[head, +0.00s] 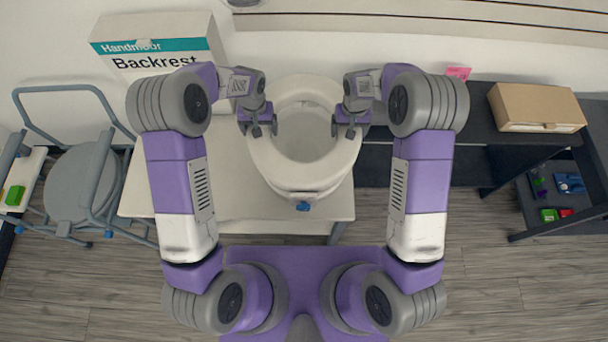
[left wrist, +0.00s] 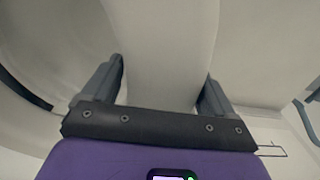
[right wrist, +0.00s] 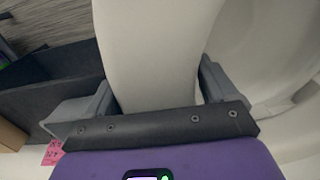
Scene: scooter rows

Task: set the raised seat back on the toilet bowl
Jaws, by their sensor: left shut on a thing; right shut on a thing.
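The raised seat (head: 262,155) is a thick white ring with a wide opening, in the middle of the head view. A small blue part (head: 303,206) shows at its near edge. My left gripper (head: 257,124) is shut on the ring's left side and my right gripper (head: 350,124) on its right side. In the left wrist view the white rim (left wrist: 160,50) runs between the fingers; the right wrist view shows the rim (right wrist: 150,45) held likewise. The toilet bowl cannot be clearly told apart from the seat from above, and I cannot tell whether they touch.
A pale bench top (head: 225,195) lies under and left of the seat. A Backrest box (head: 165,60) stands at the back left, near a grey chair (head: 75,180). A dark shelf (head: 480,125) with a cardboard box (head: 537,105) is at the right. Wooden floor is open in front.

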